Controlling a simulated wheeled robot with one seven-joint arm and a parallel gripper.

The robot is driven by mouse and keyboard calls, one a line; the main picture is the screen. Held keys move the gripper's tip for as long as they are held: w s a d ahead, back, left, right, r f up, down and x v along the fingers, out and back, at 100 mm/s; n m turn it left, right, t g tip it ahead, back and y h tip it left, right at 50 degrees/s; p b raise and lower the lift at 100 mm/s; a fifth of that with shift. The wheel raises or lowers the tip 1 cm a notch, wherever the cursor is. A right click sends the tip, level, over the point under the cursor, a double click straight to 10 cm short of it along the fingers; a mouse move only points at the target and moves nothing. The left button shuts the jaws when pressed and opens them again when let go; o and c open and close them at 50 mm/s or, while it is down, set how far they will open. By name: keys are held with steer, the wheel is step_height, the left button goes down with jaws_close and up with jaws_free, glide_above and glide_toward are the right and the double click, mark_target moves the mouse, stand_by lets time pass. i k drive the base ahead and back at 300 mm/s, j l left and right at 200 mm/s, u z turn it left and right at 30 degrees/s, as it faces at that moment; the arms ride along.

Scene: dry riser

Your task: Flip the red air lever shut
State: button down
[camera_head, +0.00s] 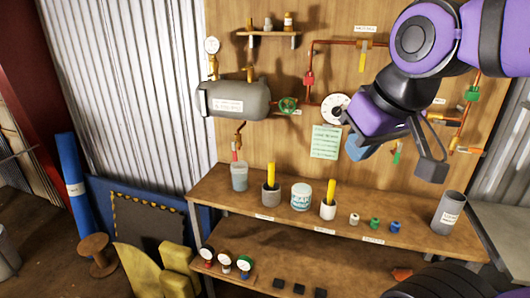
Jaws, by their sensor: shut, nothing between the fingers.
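A small red fitting (308,79), which may be the red air lever, sits on the copper pipe on the wooden board, left of my arm. Its handle is too small for me to tell its position. My gripper (433,168) is in front of the right part of the board, to the right of and lower than the red fitting, and apart from it. Its dark fingers point downward, shut and empty. My arm and gripper hide part of the piping behind them, including whatever lies behind the wrist.
A grey tank (233,100), a green handwheel (288,105) and a white dial (336,107) are left of my gripper. Cups and small fittings stand on the wooden bench (300,222) below. A grey cylinder (449,212) stands at its right end.

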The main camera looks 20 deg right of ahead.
mark_target(235, 152)
steer(key=i+j+z, duration=0.1)
steer(key=i, duration=0.35)
steer(key=i+j+z, duration=0.1)
steer(key=i+j, duration=0.3)
